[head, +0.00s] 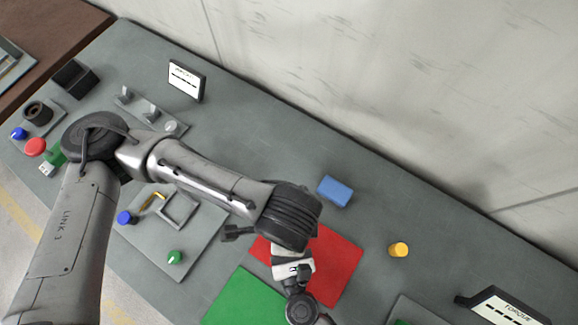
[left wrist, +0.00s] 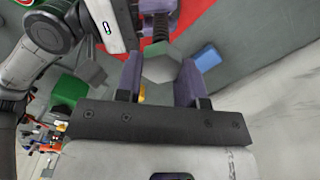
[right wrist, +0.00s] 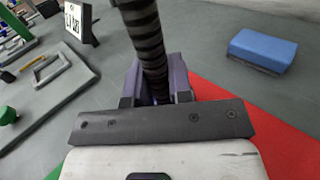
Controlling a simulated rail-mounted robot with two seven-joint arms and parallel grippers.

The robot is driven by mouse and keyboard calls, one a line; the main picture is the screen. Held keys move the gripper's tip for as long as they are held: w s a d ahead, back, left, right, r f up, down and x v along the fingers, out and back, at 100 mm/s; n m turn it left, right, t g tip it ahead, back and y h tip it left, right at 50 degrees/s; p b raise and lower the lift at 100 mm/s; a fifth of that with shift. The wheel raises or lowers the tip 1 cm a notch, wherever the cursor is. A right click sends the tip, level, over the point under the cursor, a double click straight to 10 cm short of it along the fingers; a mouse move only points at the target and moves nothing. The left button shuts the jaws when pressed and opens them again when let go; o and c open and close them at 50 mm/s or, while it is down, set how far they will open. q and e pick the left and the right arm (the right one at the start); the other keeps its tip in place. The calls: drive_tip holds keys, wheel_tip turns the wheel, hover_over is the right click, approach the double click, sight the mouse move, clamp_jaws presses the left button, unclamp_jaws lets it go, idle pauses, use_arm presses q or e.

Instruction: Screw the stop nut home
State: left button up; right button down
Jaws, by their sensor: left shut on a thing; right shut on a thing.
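A pale grey-green hex piece (left wrist: 162,68), which looks like the stop nut, sits between the purple fingers of my left gripper (left wrist: 160,80), shut on it. A dark threaded rod (left wrist: 153,42) runs up to the hex piece from beyond. In the right wrist view my right gripper (right wrist: 155,85) is shut on this ribbed rod (right wrist: 146,40), which runs up out of the picture. How far the nut is threaded on the rod cannot be told.
Under the arms lie a red mat (head: 338,262) and a green mat (head: 243,300). A blue block (head: 335,191) stands close behind, a yellow cylinder (head: 398,250) to the right. A grey fixture plate (head: 190,245) is at left, a torque sign (head: 505,305) at right.

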use_arm(q)
drive_tip(key=shift+f, duration=0.55)
idle(0.4)
drive_tip(key=m, duration=0.6)
drive_tip(key=shift+s, duration=0.15)
drive_tip(key=m, duration=0.4)
drive_tip(key=shift+a, duration=0.1)
drive_tip(key=m, duration=0.4)
drive_tip(key=shift+s+a, duration=0.1)
drive_tip(key=m, duration=0.6)
drive_tip(key=shift+a, duration=0.15)
drive_tip(key=m, duration=0.4)
drive_tip(key=shift+a, duration=0.1)
drive_tip(key=m, duration=0.6)
drive_tip(key=shift+w+f, duration=0.1)
drive_tip(key=shift+w, duration=0.1)
drive_tip(key=m, duration=0.4)
drive_tip(key=shift+a, duration=0.1)
drive_tip(key=m, duration=0.6)
drive_tip(key=shift+w, duration=0.2)
